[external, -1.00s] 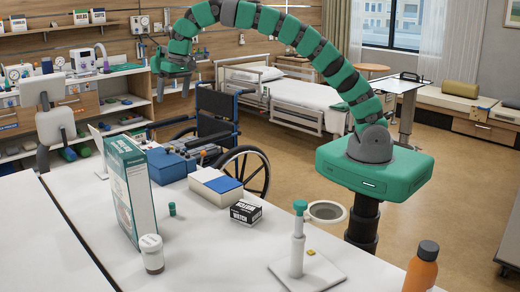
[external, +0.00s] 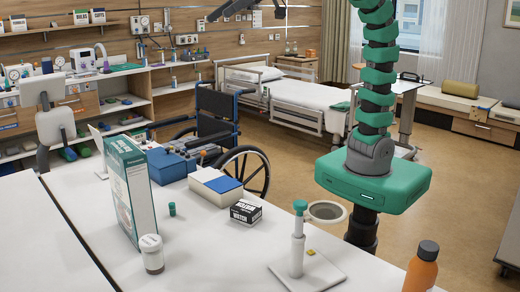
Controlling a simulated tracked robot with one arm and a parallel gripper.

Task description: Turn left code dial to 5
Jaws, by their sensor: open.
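No code dial can be made out in the external view, and no numbers on one are readable. A blue box (external: 170,167) stands at the back of the white table, beside a dark grey device (external: 195,150) whose details are too small to tell. My gripper (external: 246,13) shows only in part at the top edge, dark, with its fingers apart and nothing seen between them. It is high above the table, far from the things on it. The upper part of my arm is out of the picture.
On the white table (external: 75,205) stand a tall green-and-white carton (external: 133,190), a white jar (external: 152,254), a blue-and-white box (external: 215,187), a black box (external: 246,213), a plunger stand (external: 297,250) and an orange bottle (external: 421,268). A wheelchair (external: 218,125) stands behind.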

